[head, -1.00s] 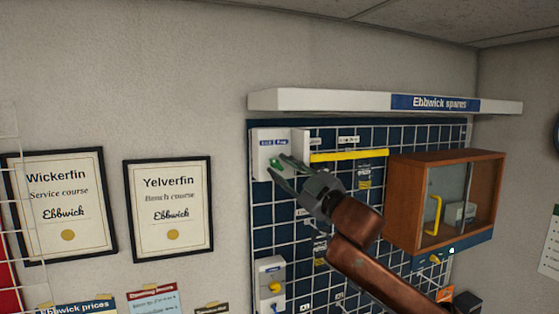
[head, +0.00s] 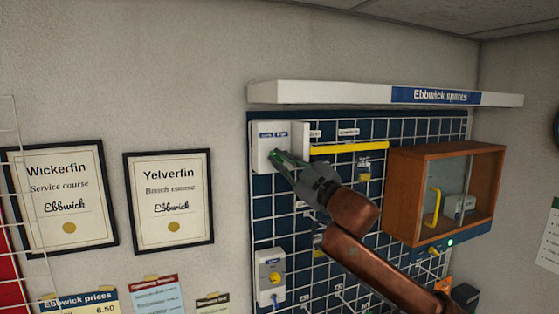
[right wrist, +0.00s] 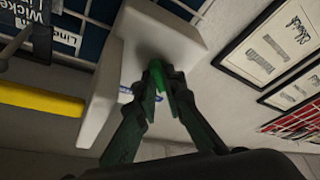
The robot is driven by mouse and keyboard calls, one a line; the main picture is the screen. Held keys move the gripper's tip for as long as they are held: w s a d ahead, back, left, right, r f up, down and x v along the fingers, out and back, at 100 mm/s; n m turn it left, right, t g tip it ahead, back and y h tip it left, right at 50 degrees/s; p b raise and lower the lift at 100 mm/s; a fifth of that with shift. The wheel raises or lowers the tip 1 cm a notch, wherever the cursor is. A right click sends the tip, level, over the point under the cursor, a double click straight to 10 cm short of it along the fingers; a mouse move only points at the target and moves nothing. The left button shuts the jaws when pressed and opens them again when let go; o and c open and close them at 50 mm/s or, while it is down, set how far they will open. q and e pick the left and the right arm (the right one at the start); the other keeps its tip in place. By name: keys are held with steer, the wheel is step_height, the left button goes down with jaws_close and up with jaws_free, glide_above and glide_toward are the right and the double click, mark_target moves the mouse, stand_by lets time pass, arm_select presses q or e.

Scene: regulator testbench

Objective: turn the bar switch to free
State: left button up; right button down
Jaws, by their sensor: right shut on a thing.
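The bar switch is a white box (head: 260,138) at the top left of the blue wire grid, with two small blue labels too small to read surely. Its green bar (head: 277,153) is mostly hidden by my fingers in the head view. My right gripper (head: 281,160) reaches it from the lower right and is shut on the bar. In the right wrist view the fingertips (right wrist: 158,82) close around the green bar (right wrist: 160,72), in front of the white box (right wrist: 155,28). The bar's exact angle is hard to tell. My left gripper is not in view.
A yellow rail (head: 350,149) runs right of the switch. A wooden cabinet (head: 398,195) with a glass front stands farther right. A white shelf (head: 340,92) juts out above. A second box with a yellow knob (head: 274,278) sits below. Framed certificates hang left.

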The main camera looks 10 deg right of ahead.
steer(key=shift+f, duration=0.1)
steer(key=shift+s+a+r+m+t+h+b, duration=0.1)
steer(key=shift+m+t+h+b, duration=0.3)
steer(key=shift+m+h+b, duration=2.65)
steer(key=shift+w+a+r+m+t+h+b, duration=0.1)
steer(key=shift+m+t+h+b, duration=0.45)
steer(key=shift+m, duration=4.85)
steer(key=shift+s+a+m+t+h+b, duration=0.1)
steer(key=shift+m+t+h+b, duration=0.15)
steer(key=shift+m+h+b, duration=2.8)
steer(key=m+y+p, duration=0.1)
steer(key=m+p, duration=0.1)
steer(key=p, duration=0.1)
steer(key=shift+m+y, duration=0.25)
steer(key=shift+m, duration=0.15)
steer(key=c, duration=2)
jaws_free()
steer(key=shift+d, duration=0.1)
